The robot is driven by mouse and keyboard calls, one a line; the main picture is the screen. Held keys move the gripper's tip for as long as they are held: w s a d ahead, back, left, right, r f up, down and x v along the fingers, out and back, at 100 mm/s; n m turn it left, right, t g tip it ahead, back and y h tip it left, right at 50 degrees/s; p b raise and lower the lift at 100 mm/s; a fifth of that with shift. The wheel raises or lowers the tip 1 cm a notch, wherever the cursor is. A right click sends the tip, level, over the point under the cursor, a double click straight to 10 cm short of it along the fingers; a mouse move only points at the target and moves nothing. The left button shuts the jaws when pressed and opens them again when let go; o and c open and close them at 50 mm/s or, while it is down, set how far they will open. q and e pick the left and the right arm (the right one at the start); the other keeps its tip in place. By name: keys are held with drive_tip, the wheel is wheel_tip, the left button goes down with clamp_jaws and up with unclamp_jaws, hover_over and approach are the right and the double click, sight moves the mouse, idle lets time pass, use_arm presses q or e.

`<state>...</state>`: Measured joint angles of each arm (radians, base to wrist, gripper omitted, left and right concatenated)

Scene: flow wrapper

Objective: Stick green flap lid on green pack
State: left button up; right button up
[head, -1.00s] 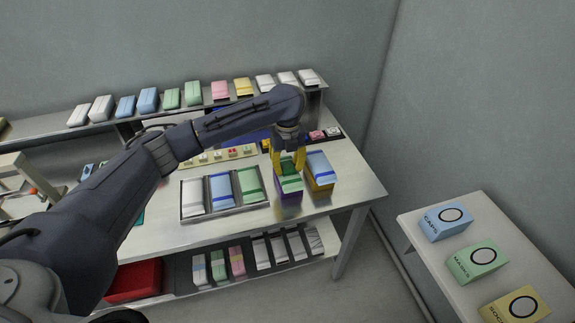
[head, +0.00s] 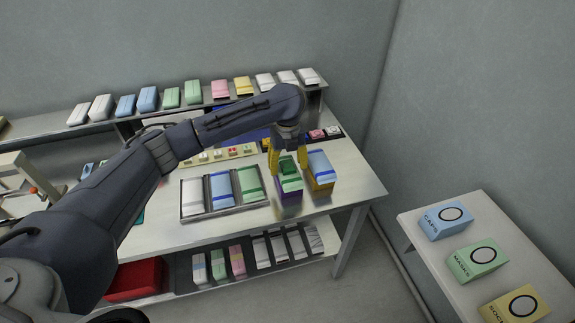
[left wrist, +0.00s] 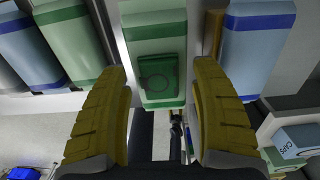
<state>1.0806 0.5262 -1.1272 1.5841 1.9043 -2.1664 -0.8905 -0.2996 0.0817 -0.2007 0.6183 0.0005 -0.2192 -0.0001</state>
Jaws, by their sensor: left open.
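The green pack (head: 291,185) stands on a purple stand (head: 289,198) near the table's right end. The dark green flap lid (head: 289,163) lies on top of the pack. In the left wrist view the lid (left wrist: 162,80), with a round ring mark, lies flat against the pale green pack (left wrist: 155,22), over its green band. My left gripper (head: 288,168) is open above the pack, one yellow finger on each side of the lid. In the left wrist view gaps show between lid and fingers. My right gripper is not in view.
A blue pack (head: 319,163) on an orange stand is close on the right. A tray (head: 224,211) with white, blue and green packs lies to the left. A strip of small pieces (head: 220,155) is behind it. A shelf of packs runs along the back.

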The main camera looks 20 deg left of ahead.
use_arm(q)
wheel_tip(320, 180, up, 12)
idle(0.6)
idle(0.4)
